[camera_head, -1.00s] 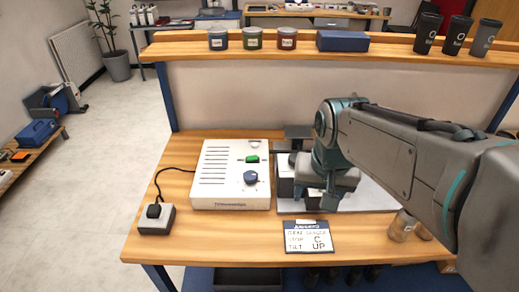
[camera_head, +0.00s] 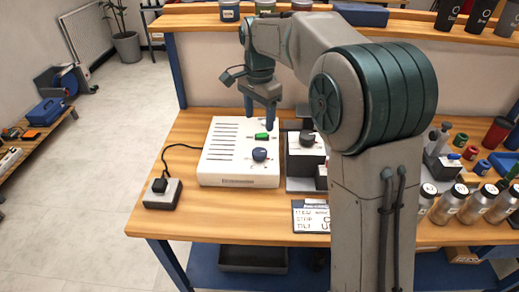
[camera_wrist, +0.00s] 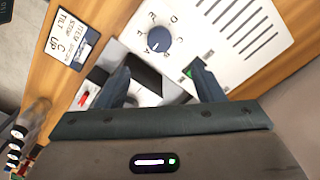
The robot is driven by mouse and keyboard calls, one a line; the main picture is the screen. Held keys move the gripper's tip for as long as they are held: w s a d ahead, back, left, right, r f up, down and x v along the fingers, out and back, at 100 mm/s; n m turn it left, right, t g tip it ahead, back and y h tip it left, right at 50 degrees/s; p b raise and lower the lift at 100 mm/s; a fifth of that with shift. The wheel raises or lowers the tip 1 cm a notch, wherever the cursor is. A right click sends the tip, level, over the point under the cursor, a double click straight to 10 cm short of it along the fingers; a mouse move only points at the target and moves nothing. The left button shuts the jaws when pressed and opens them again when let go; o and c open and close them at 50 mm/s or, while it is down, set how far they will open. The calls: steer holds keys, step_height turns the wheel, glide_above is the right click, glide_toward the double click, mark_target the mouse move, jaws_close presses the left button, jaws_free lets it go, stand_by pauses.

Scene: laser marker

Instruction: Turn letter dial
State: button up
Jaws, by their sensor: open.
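The letter dial is a blue knob (camera_head: 259,155) on the front right of the white control box (camera_head: 222,160). In the wrist view the dial (camera_wrist: 158,40) sits at the upper middle, ringed by letters including A to E; its pale mark appears to face A. My gripper (camera_head: 260,120) is above the back right part of the box, fingers pointing down, apart from the dial. In the wrist view its open, empty fingers (camera_wrist: 160,82) straddle the area below the dial.
A green switch (camera_head: 262,136) sits just behind the dial. A dark knob on a grey-and-white device (camera_head: 306,150) stands to the right of the box. A cable joins the box to a small grey unit (camera_head: 160,193) at left. Jars and bottles (camera_head: 470,203) crowd the right side.

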mark_target(260, 151)
step_height(260, 151, down, 12)
steer(key=shift+r+b, duration=0.1)
steer(key=shift+b, duration=0.3)
steer(key=c, duration=1)
